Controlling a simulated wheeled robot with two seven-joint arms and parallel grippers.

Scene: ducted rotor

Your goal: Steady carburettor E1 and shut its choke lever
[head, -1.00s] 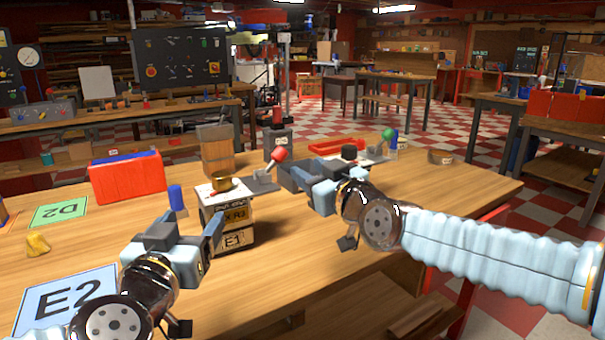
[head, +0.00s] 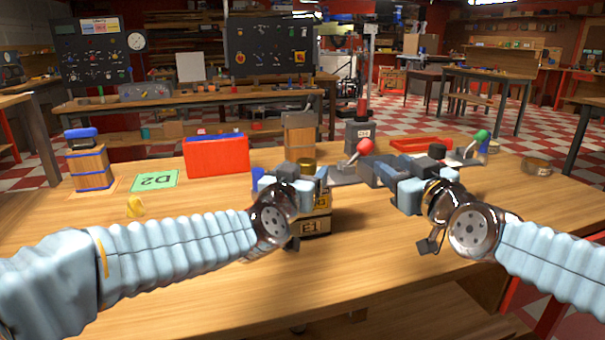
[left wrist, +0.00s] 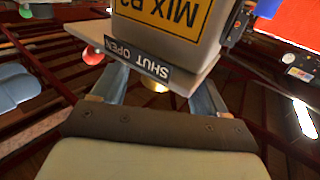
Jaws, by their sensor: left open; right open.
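Carburettor E1 (head: 316,226) is a box-like body with an E1 label, standing upright on the bench. A brass cap (head: 306,164) tops it. In the left wrist view its body (left wrist: 180,18) shows a yellow MIX label and a SHUT OPEN plate (left wrist: 138,60). A red-knobbed lever (head: 365,147) rises right of it, apparently its choke lever; the red knob also shows in the left wrist view (left wrist: 93,55). My left gripper (head: 306,178) is open at the carburettor and hides part of it; I cannot tell if it touches. My right gripper (head: 376,174) is open and empty, just right of the lever.
Behind stand a red box (head: 216,157), a wooden container (head: 300,140) and a dark canister (head: 360,134). A green-knobbed lever (head: 481,136) and a red tray (head: 420,144) are at the right. A yellow lump (head: 135,206) and a D2 card (head: 154,181) lie left. The front bench is clear.

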